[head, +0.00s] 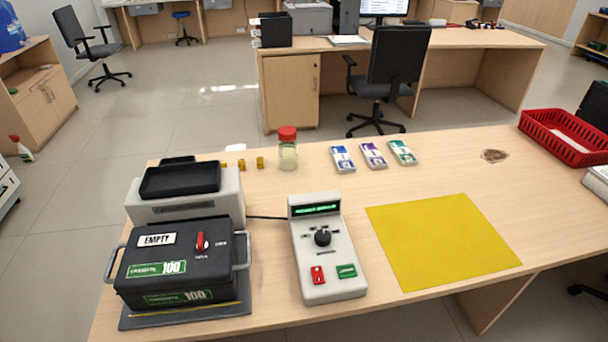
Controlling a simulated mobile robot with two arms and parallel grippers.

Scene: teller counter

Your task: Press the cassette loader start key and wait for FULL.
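The loader's grey control box (325,247) stands on the counter, with a lit green display (316,209) whose text is too small to read. It has a black knob (322,237), a red key (318,275) at its lower left and a green key (346,271) at its lower right. The key labels are not legible. Left of it, a black cassette (180,252) with an EMPTY label, green 100 labels and a red lever (200,242) sits in front of a grey machine (186,199). A cable joins the machine and the control box. Neither of my grippers is in view.
A yellow mat (443,240) lies right of the control box. Behind are a red-lidded jar (288,150), several small yellow pieces and banded note bundles (373,155). A red basket (565,136) stands at the far right, near a brown stain (494,156).

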